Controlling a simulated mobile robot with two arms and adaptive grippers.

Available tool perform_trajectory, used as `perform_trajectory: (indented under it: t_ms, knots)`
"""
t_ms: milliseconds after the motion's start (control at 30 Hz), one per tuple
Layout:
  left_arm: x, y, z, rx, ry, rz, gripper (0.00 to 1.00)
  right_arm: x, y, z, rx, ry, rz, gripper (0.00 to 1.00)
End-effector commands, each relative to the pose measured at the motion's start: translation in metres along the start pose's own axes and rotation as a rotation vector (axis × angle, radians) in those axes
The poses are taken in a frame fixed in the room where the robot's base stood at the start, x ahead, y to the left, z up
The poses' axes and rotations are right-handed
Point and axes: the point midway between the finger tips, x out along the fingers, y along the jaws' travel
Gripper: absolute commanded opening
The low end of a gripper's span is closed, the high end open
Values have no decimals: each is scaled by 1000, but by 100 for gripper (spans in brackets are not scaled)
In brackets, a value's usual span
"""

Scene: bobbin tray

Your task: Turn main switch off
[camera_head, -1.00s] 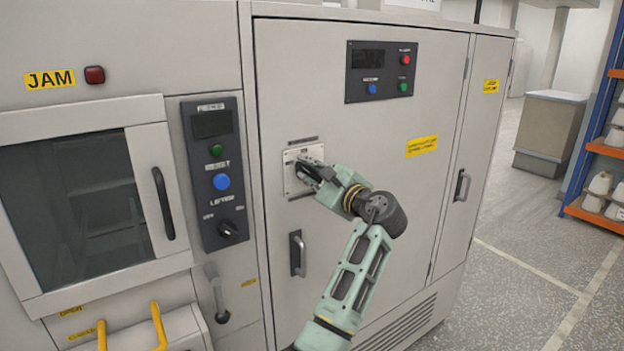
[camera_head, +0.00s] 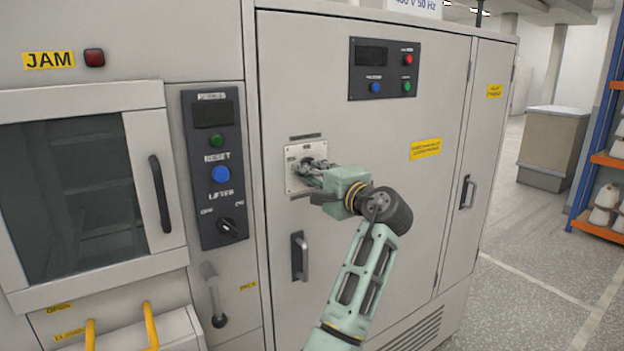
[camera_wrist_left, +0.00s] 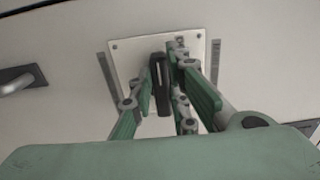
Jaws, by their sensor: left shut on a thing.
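The main switch is a dark handle on a pale square plate (camera_head: 293,180) on the grey cabinet door. My left gripper (camera_head: 314,173) is at this plate, its fingers hiding most of the handle in the head view. In the left wrist view the dark handle (camera_wrist_left: 160,86) stands out from the plate (camera_wrist_left: 126,60), between the green fingers of my left gripper (camera_wrist_left: 167,82). The gripper is shut on the handle. The switch's position marks are too small to read. My right gripper is in neither view.
A door handle (camera_head: 299,256) sits just below the switch plate. A control panel (camera_head: 383,69) is above it. To the left are the lifter panel (camera_head: 213,170) with its own knob (camera_head: 232,228), and a windowed door (camera_head: 75,200). Open floor lies to the right.

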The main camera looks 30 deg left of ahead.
Motion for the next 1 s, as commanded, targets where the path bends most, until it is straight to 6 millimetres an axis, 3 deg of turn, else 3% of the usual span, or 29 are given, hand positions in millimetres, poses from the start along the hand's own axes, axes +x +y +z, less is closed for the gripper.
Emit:
perform_trajectory:
  t_ms: [533,567,767,1000]
  knots:
    - [0,2,0,-26,-2,5,0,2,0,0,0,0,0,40]
    - [0,2,0,-26,-2,5,16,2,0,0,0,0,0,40]
    - [0,2,0,-25,-1,3,34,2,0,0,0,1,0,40]
    - [0,1,0,-24,-1,2,34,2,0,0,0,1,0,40]
